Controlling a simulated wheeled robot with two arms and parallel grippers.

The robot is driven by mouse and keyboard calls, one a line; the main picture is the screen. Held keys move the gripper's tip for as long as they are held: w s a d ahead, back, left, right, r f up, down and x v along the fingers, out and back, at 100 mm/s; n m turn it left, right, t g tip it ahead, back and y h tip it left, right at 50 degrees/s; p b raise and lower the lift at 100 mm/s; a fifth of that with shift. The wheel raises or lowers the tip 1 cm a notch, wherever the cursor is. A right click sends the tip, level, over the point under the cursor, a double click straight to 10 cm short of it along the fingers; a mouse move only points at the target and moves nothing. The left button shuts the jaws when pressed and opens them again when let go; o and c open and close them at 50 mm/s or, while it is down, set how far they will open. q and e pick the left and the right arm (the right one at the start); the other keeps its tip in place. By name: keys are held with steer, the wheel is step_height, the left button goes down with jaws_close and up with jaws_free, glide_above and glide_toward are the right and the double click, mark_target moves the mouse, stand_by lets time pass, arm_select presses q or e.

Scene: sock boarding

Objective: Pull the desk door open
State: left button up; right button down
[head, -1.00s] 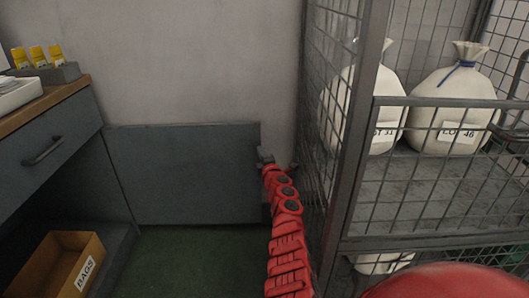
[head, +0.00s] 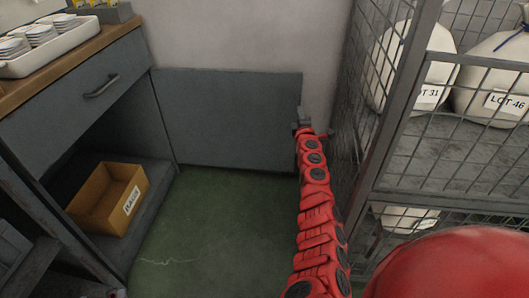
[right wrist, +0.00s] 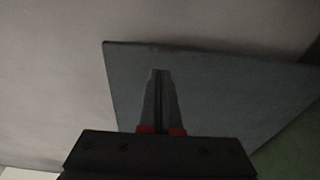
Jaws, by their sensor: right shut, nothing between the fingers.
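The desk door is a flat grey panel (head: 230,118) that stands swung wide open from the desk, along the back wall. It also fills the middle of the right wrist view (right wrist: 220,100). My right gripper (head: 303,114) is at the door's far free edge, at the end of the red arm. In the right wrist view its fingers (right wrist: 160,74) are shut together with nothing between them, in front of the door's face. I cannot tell if they touch it. The desk (head: 120,50) has an open lower compartment. My left gripper is not in view.
A cardboard box (head: 90,205) with a label sits in the desk's compartment. A drawer handle (head: 101,87) juts out above. A wire cage (head: 385,150) with white sacks stands close to my right arm. The green floor (head: 215,230) before the door is clear.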

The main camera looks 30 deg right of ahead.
steer(key=s+a+p, duration=0.5)
steer(key=s+a, duration=0.1)
steer(key=a, duration=0.4)
steer(key=s+a+p, duration=0.6)
steer(key=s+a, duration=0.1)
steer(key=a, duration=0.3)
steer(key=shift+s+a+p, duration=0.15)
steer(key=shift+s+p, duration=0.15)
